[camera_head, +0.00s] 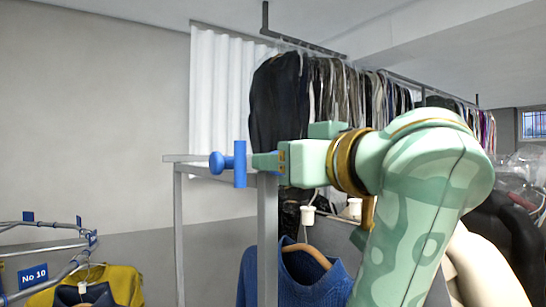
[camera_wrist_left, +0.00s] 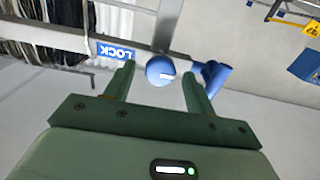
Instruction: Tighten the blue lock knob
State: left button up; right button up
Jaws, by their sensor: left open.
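The blue lock knob (camera_wrist_left: 158,68) is round with a short white mark, on a grey rail in the left wrist view. My left gripper (camera_head: 264,162) is at the rail's end in the head view. In the wrist view its fingers stand on either side of the knob, open, with visible gaps. In the head view the gripper mostly hides the knob. A blue LOCK label (camera_wrist_left: 115,51) is on the rail, upside down in the wrist view. My right gripper is not in view.
A blue T-shaped handle (camera_wrist_left: 212,76) sticks out just right of the knob in the wrist view; it also shows in the head view (camera_head: 217,163). A grey rack frame (camera_head: 179,235) stands below. A blue garment (camera_head: 310,283) hangs close by. A No 10 rail (camera_head: 33,275) is lower left.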

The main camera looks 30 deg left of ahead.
pick_arm(q)
jog(key=shift+d, duration=0.15)
jog(key=c, duration=1)
jog(key=shift+o, duration=0.2)
jog(key=shift+m, duration=0.3)
jog(key=m+b, duration=0.1)
jog(key=m, duration=0.7)
jog(key=m+b, duration=0.1)
jog(key=m, duration=0.8)
jog(key=shift+w+d+f, duration=0.1)
jog(key=shift+w+f, duration=0.05)
jog(key=shift+m, duration=0.3)
jog(key=o, duration=1)
jog(key=shift+c, duration=0.2)
